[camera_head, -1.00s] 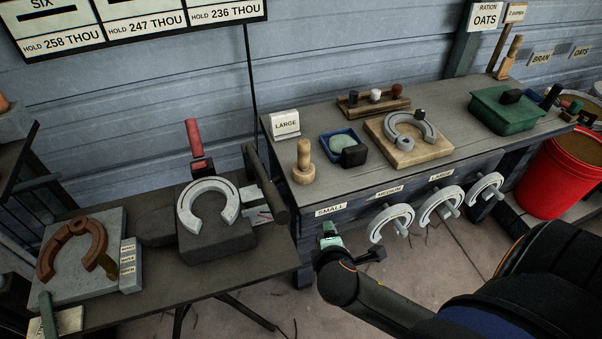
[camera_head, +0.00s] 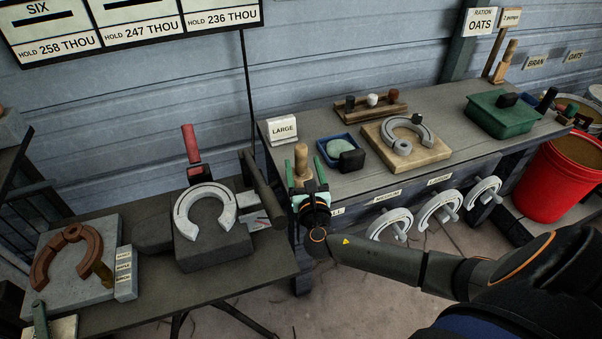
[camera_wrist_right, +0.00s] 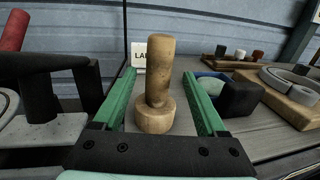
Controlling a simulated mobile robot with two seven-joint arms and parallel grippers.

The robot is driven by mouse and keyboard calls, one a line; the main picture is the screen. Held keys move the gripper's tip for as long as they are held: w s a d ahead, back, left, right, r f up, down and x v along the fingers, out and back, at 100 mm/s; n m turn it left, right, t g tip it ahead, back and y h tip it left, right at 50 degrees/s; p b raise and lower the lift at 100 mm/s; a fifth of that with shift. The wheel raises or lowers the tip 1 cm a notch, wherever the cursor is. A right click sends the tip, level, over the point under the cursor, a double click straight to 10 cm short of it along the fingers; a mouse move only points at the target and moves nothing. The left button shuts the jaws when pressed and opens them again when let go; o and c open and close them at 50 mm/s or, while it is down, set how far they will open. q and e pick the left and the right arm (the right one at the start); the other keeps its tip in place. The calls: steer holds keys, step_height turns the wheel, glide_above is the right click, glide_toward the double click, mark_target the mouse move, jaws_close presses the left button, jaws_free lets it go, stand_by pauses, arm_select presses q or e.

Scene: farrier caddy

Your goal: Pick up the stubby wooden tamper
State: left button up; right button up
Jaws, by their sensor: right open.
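The stubby wooden tamper (camera_head: 301,160) stands upright on the right-hand bench, near its left front corner. In the right wrist view the tamper (camera_wrist_right: 159,75) shows a round handle on a wider round base. My right gripper (camera_head: 303,166) is open, with one green finger on each side of the tamper. In the wrist view gaps show between the fingers and the tamper, so it is not gripped. The tamper's lower part is partly hidden by the gripper in the head view. My left gripper is in neither view.
Behind the tamper stands a LARGE sign (camera_head: 282,130). To its right are a blue tray (camera_head: 357,136) with a dark block and a wooden board (camera_head: 436,156) with a horseshoe. On the lower left bench, a horseshoe (camera_head: 184,222) lies on a dark block. The wall is behind.

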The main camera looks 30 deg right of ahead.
steer(key=x, duration=0.5)
steer(key=shift+w+b, duration=0.2)
steer(key=shift+b, duration=0.2)
jaws_close()
stand_by(0.5)
